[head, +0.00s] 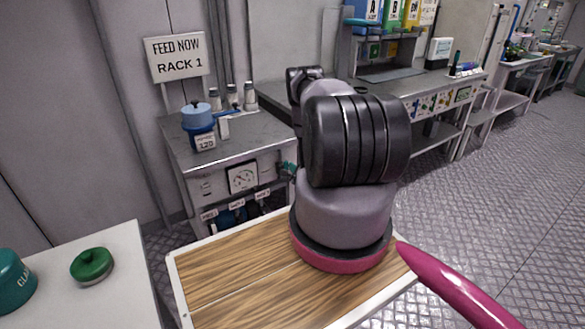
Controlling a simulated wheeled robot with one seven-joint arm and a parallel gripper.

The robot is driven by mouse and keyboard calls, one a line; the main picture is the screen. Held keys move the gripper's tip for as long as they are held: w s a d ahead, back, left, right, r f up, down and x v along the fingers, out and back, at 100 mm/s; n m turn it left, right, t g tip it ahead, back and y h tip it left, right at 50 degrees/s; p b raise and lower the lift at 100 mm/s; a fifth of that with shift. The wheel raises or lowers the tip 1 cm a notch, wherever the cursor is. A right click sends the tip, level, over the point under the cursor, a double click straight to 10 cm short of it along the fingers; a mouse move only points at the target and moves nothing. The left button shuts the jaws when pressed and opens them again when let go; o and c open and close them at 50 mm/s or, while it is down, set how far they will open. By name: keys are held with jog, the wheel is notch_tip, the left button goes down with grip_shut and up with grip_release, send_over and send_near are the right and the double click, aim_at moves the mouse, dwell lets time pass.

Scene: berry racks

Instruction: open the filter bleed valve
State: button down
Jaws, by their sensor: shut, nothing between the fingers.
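A blue canister (201,137) with a light-blue round lid (196,113) and a tag reading 120 stands on the steel bench (255,133) at left centre. It may be the filter, but no label says so. A blue lever-like part sticks out to its right, above a small white block (224,128). A small teal fitting (288,168) shows at the bench's front right edge, partly behind my arm. I cannot tell which part is the bleed valve or how it is set. My arm fills the middle of the view and hides its own far end, so my gripper is not visible.
A sign (178,57) reads FEED NOW RACK 1. Several small bottles stand at the back of the bench. A gauge (243,178) is on its front. A white table (120,290) with a green lid (92,265) is at lower left. Open floor lies right.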

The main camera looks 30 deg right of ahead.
jog(key=shift+w+a, duration=0.1)
jog(key=shift+a, duration=0.15)
jog(key=v, duration=1.1)
jog(key=shift+d, duration=0.25)
